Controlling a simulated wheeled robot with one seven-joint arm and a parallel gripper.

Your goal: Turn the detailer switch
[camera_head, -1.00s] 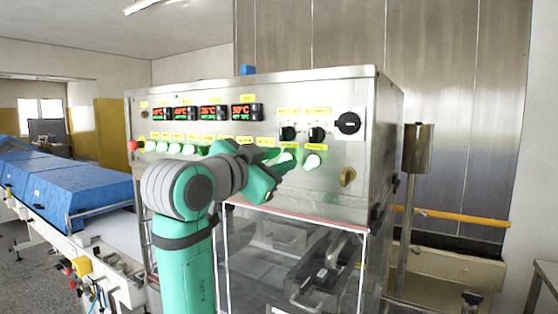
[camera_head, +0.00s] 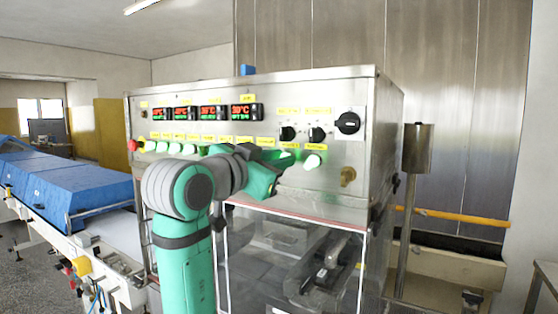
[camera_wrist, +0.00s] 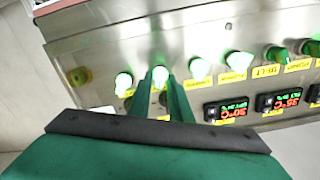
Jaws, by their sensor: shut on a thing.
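The steel control panel (camera_head: 225,158) carries a row of green-lit switches. My gripper (camera_head: 284,164) is at the second lit switch from the right of that row (camera_head: 288,154). In the wrist view, where the panel appears upside down, my gripper's two green fingers (camera_wrist: 160,88) stand either side of this switch (camera_wrist: 160,75) and are closed on it. The labels are too blurred to read, so I cannot confirm by name that it is the detailer switch. The fingers and my arm partly cover it and some neighbouring switches.
The rightmost lit switch (camera_head: 313,160) is close beside my gripper. Black knobs (camera_head: 317,134) sit above, a brass fitting (camera_head: 348,176) to the right, and temperature displays (camera_head: 246,112) upper left. A clear-fronted compartment (camera_head: 290,265) is below; a blue-covered conveyor (camera_head: 70,190) is left.

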